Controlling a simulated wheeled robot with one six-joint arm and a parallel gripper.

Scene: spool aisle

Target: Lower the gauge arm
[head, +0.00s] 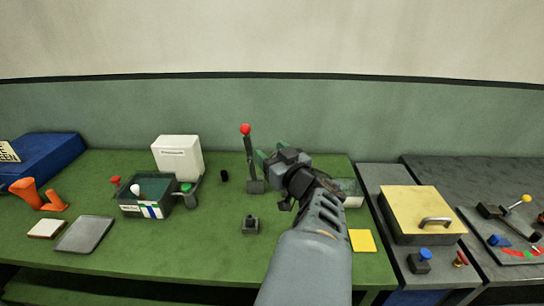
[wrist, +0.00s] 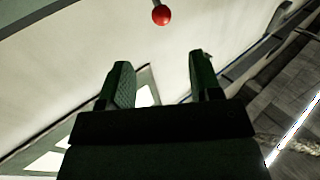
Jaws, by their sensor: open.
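An upright dark arm with a red ball (head: 245,130) on top, which looks like the gauge arm, rises from a dark base (head: 255,186) on the green bench. The red ball also shows in the wrist view (wrist: 160,15), at the top and beyond my fingertips. My gripper (head: 266,156) is open, with its green fingers just right of the arm's post and lower than the ball in the head view. In the wrist view my gripper (wrist: 160,72) has nothing between its fingers. The exact gap to the post is hard to tell.
A small dark block (head: 250,225) sits in front of the base. A dark bin (head: 147,196) and a white box (head: 178,157) stand to the left. A yellow pad (head: 362,240) lies right of my arm. A yellow-lidded box (head: 421,212) stands on the grey bench.

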